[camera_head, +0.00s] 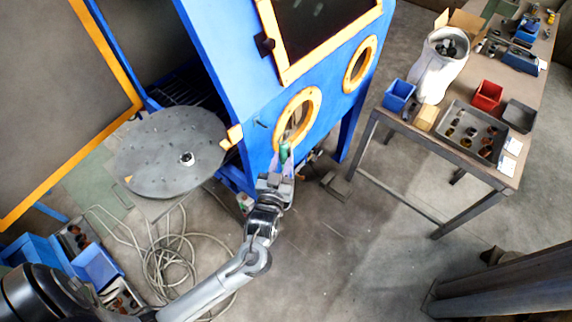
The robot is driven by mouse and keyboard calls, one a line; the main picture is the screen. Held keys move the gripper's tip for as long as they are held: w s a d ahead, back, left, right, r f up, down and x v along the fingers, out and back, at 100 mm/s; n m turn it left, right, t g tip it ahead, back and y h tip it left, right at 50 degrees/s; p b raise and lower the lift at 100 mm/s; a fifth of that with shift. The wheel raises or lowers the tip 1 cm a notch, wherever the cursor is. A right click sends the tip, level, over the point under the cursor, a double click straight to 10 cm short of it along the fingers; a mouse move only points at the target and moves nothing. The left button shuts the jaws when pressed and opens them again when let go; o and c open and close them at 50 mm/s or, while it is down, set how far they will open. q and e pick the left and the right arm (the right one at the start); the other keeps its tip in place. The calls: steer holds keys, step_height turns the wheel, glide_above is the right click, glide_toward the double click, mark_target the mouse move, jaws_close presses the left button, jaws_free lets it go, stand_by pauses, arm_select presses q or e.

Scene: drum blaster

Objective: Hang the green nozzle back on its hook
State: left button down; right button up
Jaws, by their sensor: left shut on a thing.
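The green nozzle (284,150) is small in the head view, upright in front of the lower part of the blue blasting cabinet (232,70). My left gripper (281,165) is shut on it from below, just under the left yellow-rimmed round port (297,118). Whether the nozzle touches the cabinet, I cannot tell. A small dark fitting (260,123) sticks out of the blue panel left of that port; whether it is the hook, I cannot tell. My right gripper is not in view.
A round grey turntable (165,160) stands left of the cabinet, with a coiled hose (175,255) on the floor below. A workbench (440,138) with bins and a tray of parts stands right. The floor between bench and cabinet is mostly clear.

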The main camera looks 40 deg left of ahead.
arm_select(q)
steer(key=a+f+b, duration=0.1)
steer(key=a+b, duration=0.1)
steer(key=a, duration=0.5)
steer(key=shift+w+f, duration=0.15)
steer(key=shift+w, duration=0.1)
stand_by(0.5)
steer(key=shift+f, duration=0.1)
stand_by(0.5)
steer(key=c, duration=0.8)
jaws_free()
steer(key=shift+f, duration=0.1)
steer(key=shift+s, duration=0.15)
